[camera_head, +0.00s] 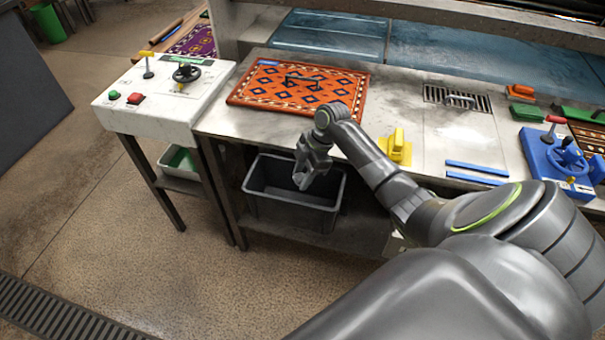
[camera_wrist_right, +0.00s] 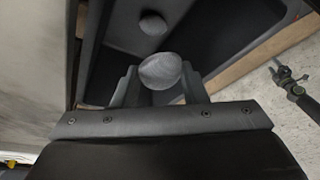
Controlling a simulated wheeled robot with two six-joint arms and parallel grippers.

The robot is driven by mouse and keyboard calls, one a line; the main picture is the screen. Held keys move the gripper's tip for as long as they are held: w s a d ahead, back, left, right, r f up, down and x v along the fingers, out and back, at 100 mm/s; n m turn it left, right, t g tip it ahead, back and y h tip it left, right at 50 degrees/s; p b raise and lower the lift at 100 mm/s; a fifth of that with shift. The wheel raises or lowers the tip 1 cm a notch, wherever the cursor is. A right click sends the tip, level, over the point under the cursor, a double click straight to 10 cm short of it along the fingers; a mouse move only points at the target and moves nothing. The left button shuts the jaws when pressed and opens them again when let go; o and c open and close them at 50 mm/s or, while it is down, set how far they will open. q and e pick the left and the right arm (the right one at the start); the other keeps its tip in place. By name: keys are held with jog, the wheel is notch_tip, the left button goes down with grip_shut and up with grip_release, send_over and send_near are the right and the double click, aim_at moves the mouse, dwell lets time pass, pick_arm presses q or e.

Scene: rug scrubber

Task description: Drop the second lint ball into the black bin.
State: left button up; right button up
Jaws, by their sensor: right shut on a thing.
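My right gripper (camera_head: 303,181) points down over the open black bin (camera_head: 328,207), which stands under the bench. In the right wrist view the gripper (camera_wrist_right: 160,85) is shut on a grey, rounded lint ball (camera_wrist_right: 160,70). Another grey lint ball (camera_wrist_right: 153,24) lies beyond it inside the bin (camera_wrist_right: 215,35). The held ball is hard to make out in the head view. My left arm is outside the head view; what looks like its gripper (camera_wrist_right: 283,76) shows small at the right of the wrist view, its jaw state unclear.
An orange patterned rug (camera_head: 300,105) lies on the metal bench above the bin. A yellow-handled tool (camera_head: 398,148) and blue strips (camera_head: 476,172) lie to its right. A white control table (camera_head: 160,107) stands at left. The floor in front is clear.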

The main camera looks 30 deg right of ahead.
jog(key=o, duration=1)
jog(key=b+v, duration=0.1)
jog(key=v, duration=1.6)
jog(key=shift+d+r+b, duration=0.15)
jog(key=shift+d+b, duration=0.05)
jog(key=shift+b, duration=0.2)
